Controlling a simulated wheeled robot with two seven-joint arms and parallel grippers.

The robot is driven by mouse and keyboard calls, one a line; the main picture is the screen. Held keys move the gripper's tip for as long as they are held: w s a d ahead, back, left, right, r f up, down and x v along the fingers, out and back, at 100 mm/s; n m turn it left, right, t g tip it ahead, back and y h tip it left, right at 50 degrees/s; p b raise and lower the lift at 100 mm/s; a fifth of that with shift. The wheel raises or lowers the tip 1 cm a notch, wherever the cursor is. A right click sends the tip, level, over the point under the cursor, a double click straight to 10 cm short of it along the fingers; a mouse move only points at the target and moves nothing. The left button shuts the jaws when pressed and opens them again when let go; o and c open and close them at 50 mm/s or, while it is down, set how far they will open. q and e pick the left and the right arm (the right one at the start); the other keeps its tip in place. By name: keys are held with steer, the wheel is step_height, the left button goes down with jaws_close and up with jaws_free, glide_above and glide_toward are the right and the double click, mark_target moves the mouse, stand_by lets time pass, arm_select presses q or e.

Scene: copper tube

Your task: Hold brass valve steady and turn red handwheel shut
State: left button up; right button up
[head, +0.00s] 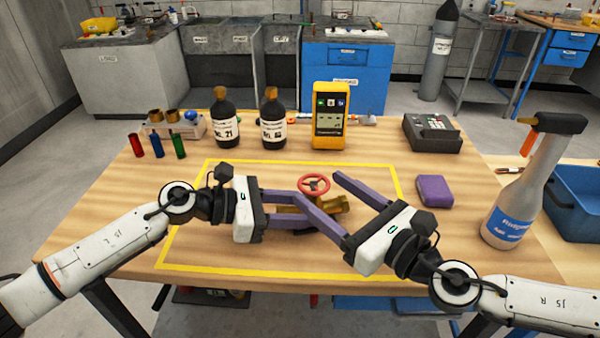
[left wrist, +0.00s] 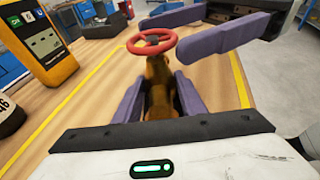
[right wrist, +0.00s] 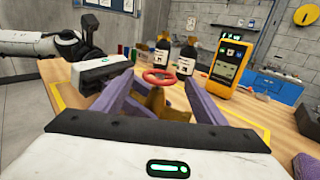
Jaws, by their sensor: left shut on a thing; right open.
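The brass valve (head: 331,205) is above the wooden table inside the yellow outline, with a red handwheel (head: 314,190) on top. My left gripper (head: 306,209) is shut on the valve body; its fingers flank the brass (left wrist: 158,88) in the left wrist view. My right gripper (head: 318,178) is open, its two purple fingers spread on either side of the handwheel. In the right wrist view the handwheel (right wrist: 159,84) shows between and beyond these fingers. I cannot tell if they touch it. Fingers hide part of the valve.
Behind stand two dark bottles (head: 224,120) and a yellow meter (head: 329,118). A purple block (head: 434,191) lies right of the outline. A spray bottle (head: 515,200) and blue bin (head: 580,200) stand far right. Small red, blue and green cylinders (head: 157,145) stand at left.

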mark_target(313, 173)
steer(key=x, duration=0.7)
steer(key=shift+w+a, duration=0.2)
steer(key=shift+a, duration=0.05)
steer(key=c, duration=1)
steer(key=shift+c, duration=0.2)
steer(key=shift+w+r+m+t+h, duration=0.1)
steer(key=shift+m+t+h, duration=0.2)
steer(key=shift+m+t, duration=0.1)
steer(key=m+t+h, duration=0.1)
steer(key=h, duration=0.1)
steer(key=m+t+h, duration=0.1)
steer(key=shift+w+d+m+h, duration=0.2)
steer(key=shift+d+m+h, duration=0.15)
steer(key=shift+m+h, duration=0.05)
steer(key=shift+w+d+m+t+h, duration=0.1)
steer(key=shift+d+m+t+h, duration=0.2)
steer(key=shift+m+h, duration=0.55)
steer(key=shift+w+d+m+t+h, duration=0.15)
steer(key=shift+m+t+h, duration=0.3)
steer(key=shift+h, duration=0.75)
steer(key=shift+d+m+t+h, duration=0.3)
steer(key=shift+m+h, duration=0.4)
steer(key=shift+h, duration=0.35)
steer(key=shift+d, duration=0.1)
